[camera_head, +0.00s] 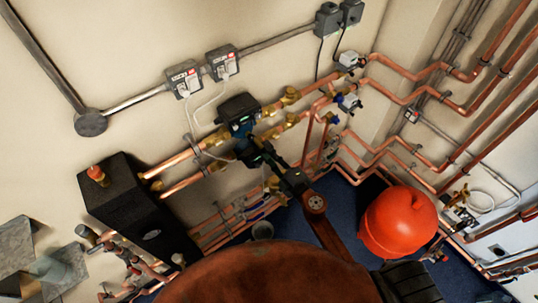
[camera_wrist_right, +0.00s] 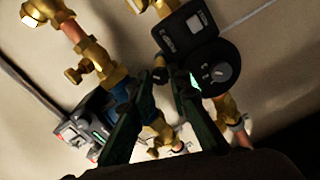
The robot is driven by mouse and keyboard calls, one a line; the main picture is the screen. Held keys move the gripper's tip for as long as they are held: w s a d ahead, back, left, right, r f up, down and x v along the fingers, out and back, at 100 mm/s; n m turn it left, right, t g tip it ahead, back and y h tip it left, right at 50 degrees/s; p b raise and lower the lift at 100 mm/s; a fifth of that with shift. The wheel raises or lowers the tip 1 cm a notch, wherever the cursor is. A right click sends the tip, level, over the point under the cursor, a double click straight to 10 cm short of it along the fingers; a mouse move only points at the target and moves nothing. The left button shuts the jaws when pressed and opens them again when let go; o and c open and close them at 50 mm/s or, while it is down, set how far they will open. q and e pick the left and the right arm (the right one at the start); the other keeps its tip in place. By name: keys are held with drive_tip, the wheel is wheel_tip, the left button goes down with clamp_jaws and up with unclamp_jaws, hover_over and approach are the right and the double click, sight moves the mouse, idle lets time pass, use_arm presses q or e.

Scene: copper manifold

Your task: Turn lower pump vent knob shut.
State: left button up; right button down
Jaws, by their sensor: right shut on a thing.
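In the head view two dark pumps sit on copper pipes: an upper pump (camera_head: 238,107) and a lower pump (camera_head: 246,151), partly hidden by my right gripper (camera_head: 259,156). The right arm comes up from below and reaches the lower pump. In the right wrist view my right gripper (camera_wrist_right: 163,77) has its two dark green fingers close together, shut on a small dark knob (camera_wrist_right: 160,74), taken as the lower pump vent knob and mostly hidden between the tips. A round black pump face (camera_wrist_right: 216,68) is just right of the fingers. My left gripper is not in view.
Brass valves (camera_wrist_right: 97,62) and copper pipes crowd both sides of the fingers. White cables (camera_head: 200,108) hang from wall switches.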

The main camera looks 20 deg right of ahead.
drive_tip(key=n, duration=0.5)
drive_tip(key=shift+f+n, duration=0.1)
drive_tip(key=shift+n, duration=0.3)
drive_tip(key=n+b, duration=0.1)
drive_tip(key=n, duration=0.4)
drive_tip(key=shift+n, duration=0.3)
drive_tip(key=c, duration=1.8)
unclamp_jaws()
